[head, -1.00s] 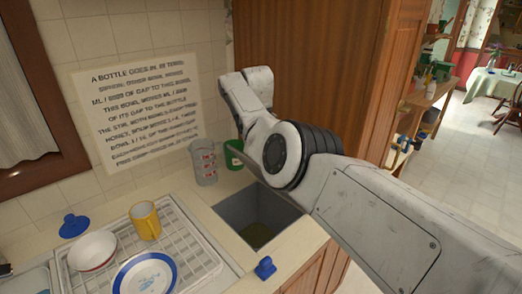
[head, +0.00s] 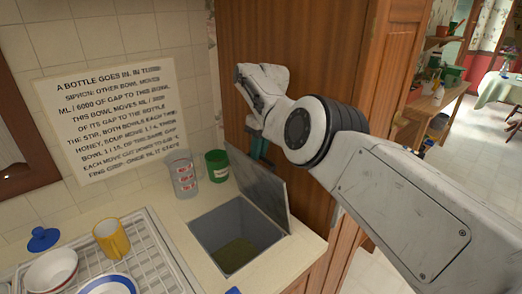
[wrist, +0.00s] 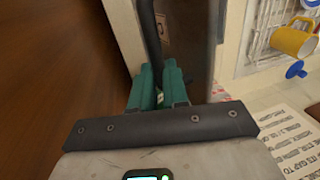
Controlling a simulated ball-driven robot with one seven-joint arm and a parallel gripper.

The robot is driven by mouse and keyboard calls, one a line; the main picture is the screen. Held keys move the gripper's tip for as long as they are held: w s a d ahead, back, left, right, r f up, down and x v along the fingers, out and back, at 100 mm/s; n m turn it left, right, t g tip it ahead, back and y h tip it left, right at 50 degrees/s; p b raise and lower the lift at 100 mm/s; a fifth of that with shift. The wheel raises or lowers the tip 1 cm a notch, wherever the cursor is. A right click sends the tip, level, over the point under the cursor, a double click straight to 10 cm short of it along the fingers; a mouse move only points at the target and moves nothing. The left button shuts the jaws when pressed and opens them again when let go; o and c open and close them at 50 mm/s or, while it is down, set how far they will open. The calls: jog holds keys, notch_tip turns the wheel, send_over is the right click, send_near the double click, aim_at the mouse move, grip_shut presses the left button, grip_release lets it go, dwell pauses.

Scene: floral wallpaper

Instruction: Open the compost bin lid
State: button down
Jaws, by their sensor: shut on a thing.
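The compost bin (head: 196,238) is a square opening sunk in the counter, with a dark greenish bottom inside. Its grey lid (head: 262,185) stands raised on the right side of the opening, tilted. My gripper (head: 260,150) is at the lid's upper far edge, in front of the wooden cabinet. In the wrist view my teal fingers (wrist: 158,88) are closed around a dark bar-like part of the lid (wrist: 151,40). The exact contact is partly hidden by the fingers.
A clear measuring cup (head: 183,175) and a green cup (head: 217,166) stand behind the bin. A dish rack (head: 150,270) with a yellow mug (head: 111,238) and dishes is at left. The tall wooden cabinet (head: 300,60) is close behind my arm.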

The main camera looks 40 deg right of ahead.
jog(key=shift+s+f, duration=0.25)
jog(key=shift+f, duration=0.2)
jog(key=c, duration=1.4)
grip_release()
jog(key=shift+o, duration=1.4)
jog(key=shift+w+r, duration=0.1)
jog(key=shift+r, duration=0.05)
jog(key=shift+r, duration=0.1)
